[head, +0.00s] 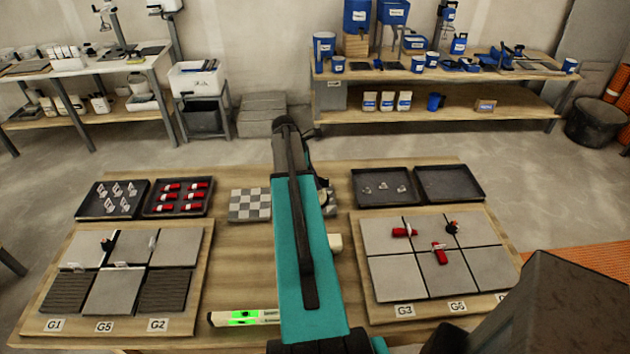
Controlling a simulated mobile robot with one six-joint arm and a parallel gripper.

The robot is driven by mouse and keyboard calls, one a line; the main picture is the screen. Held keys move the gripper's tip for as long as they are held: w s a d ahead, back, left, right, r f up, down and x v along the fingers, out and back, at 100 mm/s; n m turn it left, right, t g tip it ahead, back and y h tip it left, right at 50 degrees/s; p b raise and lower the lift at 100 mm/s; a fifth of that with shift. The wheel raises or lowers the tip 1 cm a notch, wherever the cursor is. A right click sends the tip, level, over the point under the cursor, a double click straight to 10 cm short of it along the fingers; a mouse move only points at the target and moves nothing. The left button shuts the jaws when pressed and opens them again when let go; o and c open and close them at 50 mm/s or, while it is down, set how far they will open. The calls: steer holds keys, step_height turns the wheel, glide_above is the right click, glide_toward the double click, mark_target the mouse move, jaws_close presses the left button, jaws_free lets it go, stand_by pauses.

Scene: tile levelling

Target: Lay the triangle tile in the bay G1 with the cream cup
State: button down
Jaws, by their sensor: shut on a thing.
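Bay G1 is the front left cell of the left board (28,325), above the label G1 (55,325). It shows a dark ribbed bed (66,293) with no tile on it. A light grey tile (112,293) lies in the cell to its right. I cannot make out a triangle tile. A small cream object (335,243) shows partly beside my teal arm; I cannot tell whether it is the cream cup. My arm reaches over the middle of the table and hides my gripper and whatever is below it.
Two trays with small white (118,197) and red (168,197) parts stand behind the left board. A checkered plate (249,205) lies beside my arm. A level with green marks (244,318) lies at the front. The right board (372,308) holds grey tiles and red parts.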

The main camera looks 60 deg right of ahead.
steer(key=c, duration=1.6)
jaws_free()
steer(key=shift+o, duration=0.2)
steer(key=shift+w+r, duration=0.1)
steer(key=shift+r, duration=0.05)
steer(key=b+v, duration=0.4)
steer(key=v, duration=0.9)
steer(key=shift+a+r, duration=0.15)
steer(key=shift+r, duration=0.1)
